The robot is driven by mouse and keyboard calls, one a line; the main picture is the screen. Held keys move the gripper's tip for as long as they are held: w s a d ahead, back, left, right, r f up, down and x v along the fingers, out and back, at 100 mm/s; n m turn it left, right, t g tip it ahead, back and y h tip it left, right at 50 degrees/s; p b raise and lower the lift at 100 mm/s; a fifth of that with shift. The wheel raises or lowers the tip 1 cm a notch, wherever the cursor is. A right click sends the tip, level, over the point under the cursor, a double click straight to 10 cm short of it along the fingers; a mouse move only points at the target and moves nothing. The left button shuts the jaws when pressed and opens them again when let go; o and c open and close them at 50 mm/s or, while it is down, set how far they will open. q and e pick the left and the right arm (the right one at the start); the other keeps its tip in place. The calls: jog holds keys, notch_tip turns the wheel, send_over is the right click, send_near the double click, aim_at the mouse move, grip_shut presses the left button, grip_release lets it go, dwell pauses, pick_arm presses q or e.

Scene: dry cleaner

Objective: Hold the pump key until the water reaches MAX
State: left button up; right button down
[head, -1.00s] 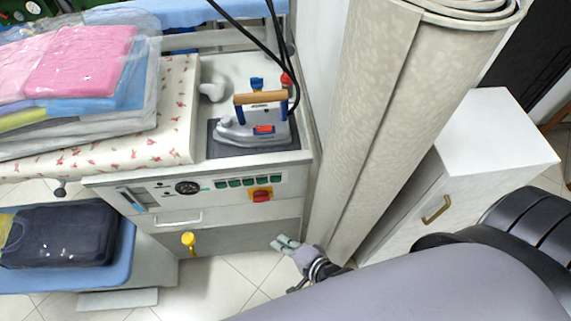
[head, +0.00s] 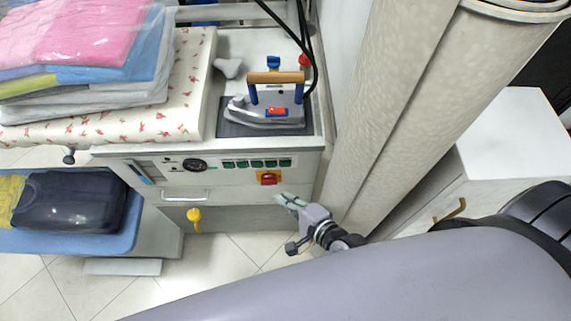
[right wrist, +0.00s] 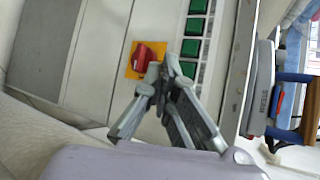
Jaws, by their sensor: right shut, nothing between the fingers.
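The ironing station's front panel (head: 208,178) holds a row of several green keys (head: 257,163); their labels are too small to read, so I cannot tell which is the pump key. The keys also show in the right wrist view (right wrist: 191,48). The water gauge (head: 139,173) is a narrow window with blue in it at the panel's left; its MAX mark is not legible. My right gripper (head: 286,200) is shut and empty, below and right of the keys. In the right wrist view its fingertips (right wrist: 168,66) appear beside the red switch; contact cannot be told. My left gripper is out of view.
A red switch on a yellow plate (head: 268,178) sits below the keys. An iron (head: 272,105) stands on top, its cables behind. A yellow-handled valve (head: 194,215) is below. A rolled carpet (head: 395,110) stands close on the right. A round gauge (head: 195,165) is left of the keys.

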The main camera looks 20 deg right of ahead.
aim_at(285, 164)
jog(key=w+d, duration=0.1)
jog(key=w, duration=0.5)
jog(key=shift+d, duration=0.4)
jog(key=shift+w, duration=0.2)
dwell(0.9)
jog(key=shift+w+d, duration=0.1)
jog(key=shift+w, duration=0.2)
jog(key=shift+w+d, duration=0.15)
jog(key=shift+w, duration=0.25)
dwell(5.2)
